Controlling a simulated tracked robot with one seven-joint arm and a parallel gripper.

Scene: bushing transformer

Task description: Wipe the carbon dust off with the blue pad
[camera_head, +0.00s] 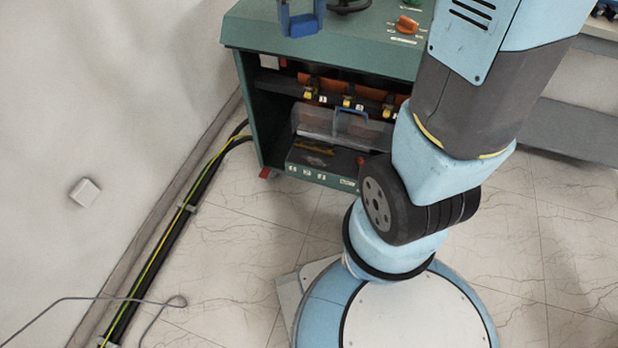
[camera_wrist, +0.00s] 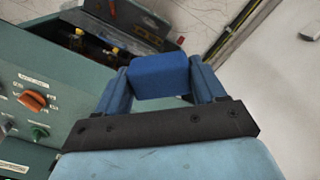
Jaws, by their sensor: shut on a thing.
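My gripper (camera_wrist: 160,82) is shut on the blue pad (camera_wrist: 160,76) in the wrist view. The pad is a plain blue block between the two blue fingers, over the cabinet's edge in that view. In the head view, part of my gripper (camera_head: 301,20) shows at the top edge, above the left part of the green cabinet's top (camera_head: 255,25). The dark-stained patch (camera_head: 314,155) lies on the lower ledge inside the open front of the cabinet. I cannot tell for sure that it is carbon dust. The pad's underside is hidden.
An orange knob (camera_head: 406,25) stands on the cabinet top. Inside the opening are a row of yellow-tipped terminals (camera_head: 347,101) and a clear cover with a blue handle (camera_head: 350,113). Black and yellow-green cables (camera_head: 170,235) run along the wall.

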